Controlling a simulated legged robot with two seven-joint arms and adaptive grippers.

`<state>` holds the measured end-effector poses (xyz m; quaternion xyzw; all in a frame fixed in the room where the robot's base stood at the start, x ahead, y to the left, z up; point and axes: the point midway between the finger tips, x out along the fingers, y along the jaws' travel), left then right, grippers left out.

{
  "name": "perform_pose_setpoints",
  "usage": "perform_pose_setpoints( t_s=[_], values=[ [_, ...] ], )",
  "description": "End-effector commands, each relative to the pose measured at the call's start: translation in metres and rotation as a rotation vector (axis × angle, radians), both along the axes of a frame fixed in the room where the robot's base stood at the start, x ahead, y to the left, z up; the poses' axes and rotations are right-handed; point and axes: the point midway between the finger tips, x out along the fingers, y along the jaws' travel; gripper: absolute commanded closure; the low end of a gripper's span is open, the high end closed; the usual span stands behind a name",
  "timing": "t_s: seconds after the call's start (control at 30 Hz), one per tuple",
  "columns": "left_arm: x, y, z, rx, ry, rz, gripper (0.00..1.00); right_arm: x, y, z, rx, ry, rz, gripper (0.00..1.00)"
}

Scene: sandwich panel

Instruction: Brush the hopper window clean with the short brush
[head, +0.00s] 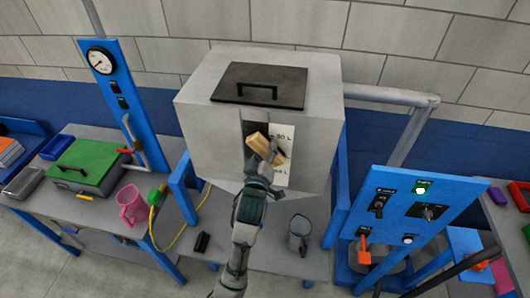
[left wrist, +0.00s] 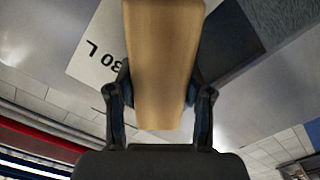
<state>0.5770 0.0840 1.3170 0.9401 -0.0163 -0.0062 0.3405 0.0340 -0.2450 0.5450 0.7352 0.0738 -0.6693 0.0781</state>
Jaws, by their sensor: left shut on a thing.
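The grey hopper (head: 330,105) stands in the middle, with a dark lid on top. On its front face are a dark window strip (head: 252,122) and a white scale label (head: 283,174) with level markings; the label also shows in the left wrist view (left wrist: 88,62). My left gripper (head: 262,168) is shut on the tan wooden block of the short brush (head: 258,146), held up in front of the window and label. In the left wrist view the brush (left wrist: 163,70) sits between both fingers. The bristles are hidden, so I cannot tell whether they touch. My right gripper is not in view.
A grey metal jug (head: 299,232) and a small black object (head: 202,242) stand on the bench below the hopper. At left are a pink jug (head: 131,204), a green-lidded box (head: 88,165) and a yellow hose. A blue control panel (head: 408,205) stands at right.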

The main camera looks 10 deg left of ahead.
Motion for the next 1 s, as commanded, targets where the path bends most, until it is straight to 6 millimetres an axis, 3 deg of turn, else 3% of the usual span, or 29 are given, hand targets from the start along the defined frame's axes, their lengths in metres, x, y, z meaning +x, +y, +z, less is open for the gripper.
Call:
perform_pose_setpoints(
  t_s=[1.0],
  values=[
    [-0.001, 0.073, 0.002, 0.002, -0.001, 0.003, 0.77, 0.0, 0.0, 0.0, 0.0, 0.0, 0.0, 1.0]
  ],
)
